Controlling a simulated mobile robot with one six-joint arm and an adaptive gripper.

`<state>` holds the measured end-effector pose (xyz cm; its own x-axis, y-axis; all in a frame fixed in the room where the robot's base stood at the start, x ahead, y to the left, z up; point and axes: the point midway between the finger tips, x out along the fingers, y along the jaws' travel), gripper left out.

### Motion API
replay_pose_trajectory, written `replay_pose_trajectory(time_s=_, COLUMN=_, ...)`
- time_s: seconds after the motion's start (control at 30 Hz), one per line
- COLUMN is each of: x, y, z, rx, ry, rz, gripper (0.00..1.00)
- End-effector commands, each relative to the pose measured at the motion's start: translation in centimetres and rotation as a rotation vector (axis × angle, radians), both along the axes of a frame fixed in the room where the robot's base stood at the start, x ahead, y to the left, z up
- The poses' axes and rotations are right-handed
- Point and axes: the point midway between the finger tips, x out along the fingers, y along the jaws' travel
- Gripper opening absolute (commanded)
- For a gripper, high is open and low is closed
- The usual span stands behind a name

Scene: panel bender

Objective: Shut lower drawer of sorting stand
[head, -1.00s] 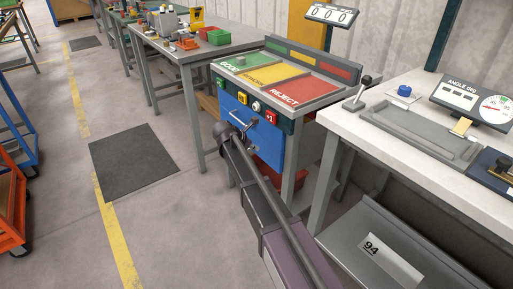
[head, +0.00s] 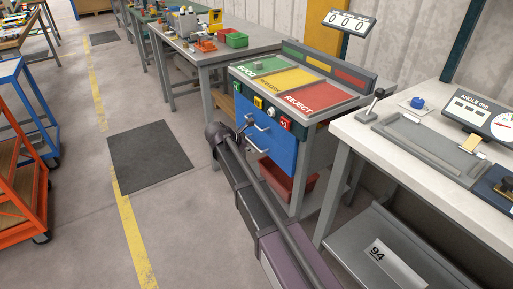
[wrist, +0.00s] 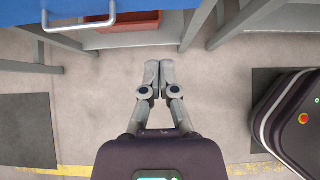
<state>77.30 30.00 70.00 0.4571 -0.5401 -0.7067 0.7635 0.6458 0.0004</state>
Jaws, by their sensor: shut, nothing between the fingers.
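The sorting stand (head: 316,110) has two blue drawers with pale bar handles, one above the other. The lower drawer (head: 282,153) has its handle (head: 256,146) in the head view; its front looks about level with the upper drawer (head: 275,127), but I cannot tell whether a small gap is left. A blue front with a handle (wrist: 80,40) shows at the top left of the wrist view. My gripper (wrist: 152,66) is shut and empty, over bare floor, apart from the handle and in front of the stand. In the head view my arm hides part of the drawers' left side.
A red bin (head: 288,183) sits under the stand, also in the wrist view (wrist: 130,20). A workbench (head: 420,160) stands close on the right, another (head: 205,50) behind. Orange (head: 20,190) and blue carts stand left. The floor around the dark mat (head: 150,157) is clear.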

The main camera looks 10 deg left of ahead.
Motion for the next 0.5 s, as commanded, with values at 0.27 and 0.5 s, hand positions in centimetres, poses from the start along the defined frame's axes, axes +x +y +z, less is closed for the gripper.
replay_pose_trajectory(time_s=0.27, x=-1.2, y=1.3, z=2.0, rx=0.0, ry=0.0, rz=-0.001, gripper=0.0)
replay_pose_trajectory(time_s=0.5, x=-1.5, y=1.7, z=2.4, rx=0.0, ry=0.0, rz=-0.001, gripper=0.0)
